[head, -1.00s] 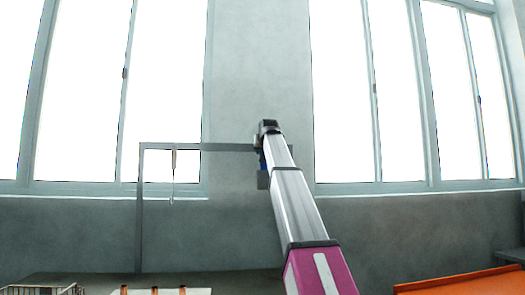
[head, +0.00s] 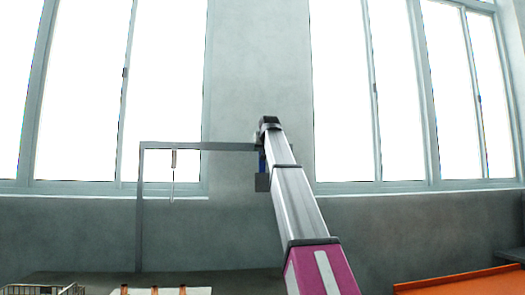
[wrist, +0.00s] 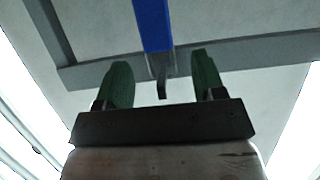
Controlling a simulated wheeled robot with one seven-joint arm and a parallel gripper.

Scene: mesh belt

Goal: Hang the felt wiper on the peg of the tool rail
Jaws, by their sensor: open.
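The felt wiper shows in the head view as a blue handle with a dark grey block (head: 262,183) at its lower end, just below the right end of the grey tool rail (head: 200,146). In the wrist view the wiper's blue handle (wrist: 152,25) meets the rail (wrist: 255,50) at a small dark peg (wrist: 162,88), and it appears to hang there. The exact contact at the peg is too small to tell. My gripper (wrist: 160,62) is open, with its green fingers apart on either side of the peg and nothing held between them.
Another slim tool (head: 173,175) hangs from the rail further left. Below are a wire basket (head: 45,290), a pale tray (head: 195,291) with several brownish pieces and an orange surface (head: 465,283) at the right. Windows and a grey wall stand behind.

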